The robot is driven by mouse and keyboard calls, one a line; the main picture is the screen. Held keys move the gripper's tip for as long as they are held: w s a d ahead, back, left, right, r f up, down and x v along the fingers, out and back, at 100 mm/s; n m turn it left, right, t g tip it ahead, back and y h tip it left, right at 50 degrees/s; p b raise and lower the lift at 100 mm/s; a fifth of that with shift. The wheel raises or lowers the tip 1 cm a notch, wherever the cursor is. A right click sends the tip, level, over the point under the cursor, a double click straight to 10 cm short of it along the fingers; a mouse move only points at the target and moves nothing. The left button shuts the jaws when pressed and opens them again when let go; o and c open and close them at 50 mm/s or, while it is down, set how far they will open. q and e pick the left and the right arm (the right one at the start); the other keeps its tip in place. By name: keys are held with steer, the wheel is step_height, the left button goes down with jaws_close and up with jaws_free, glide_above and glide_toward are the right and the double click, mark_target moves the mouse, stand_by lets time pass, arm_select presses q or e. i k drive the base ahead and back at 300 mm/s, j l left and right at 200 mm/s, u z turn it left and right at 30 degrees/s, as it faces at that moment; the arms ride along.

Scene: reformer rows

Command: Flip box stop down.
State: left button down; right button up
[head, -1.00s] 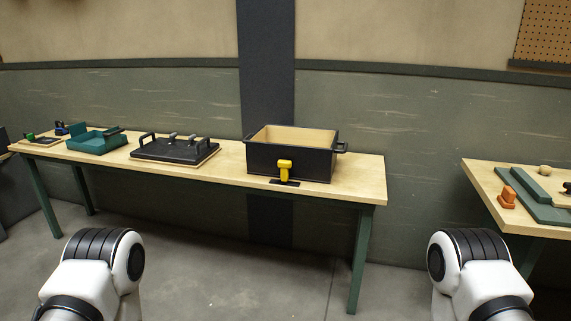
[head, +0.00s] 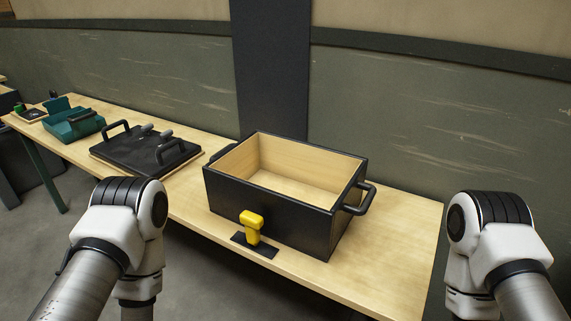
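The black box (head: 275,222) stands open-topped on the wooden table, with a pale wood inside and a black handle at each end. The box stop is a yellow piece (head: 251,226) standing upright on a small black base plate (head: 254,246) in front of the box's front face. I cannot tell whether it touches the box. My two arms show at the lower left and lower right, but both grippers are out of view. Nothing of mine is at the stop or the box.
The wooden table (head: 390,245) is bare to the right of the box. A black lid-like panel (head: 140,158) with handles lies left of the box. A green tray (head: 74,127) and small items sit farther left. A wall and dark pillar (head: 272,70) stand behind.

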mark_target(253, 222)
steer(key=i+l+u, duration=0.15)
steer(key=i+l, duration=0.6)
steer(key=l, duration=0.1)
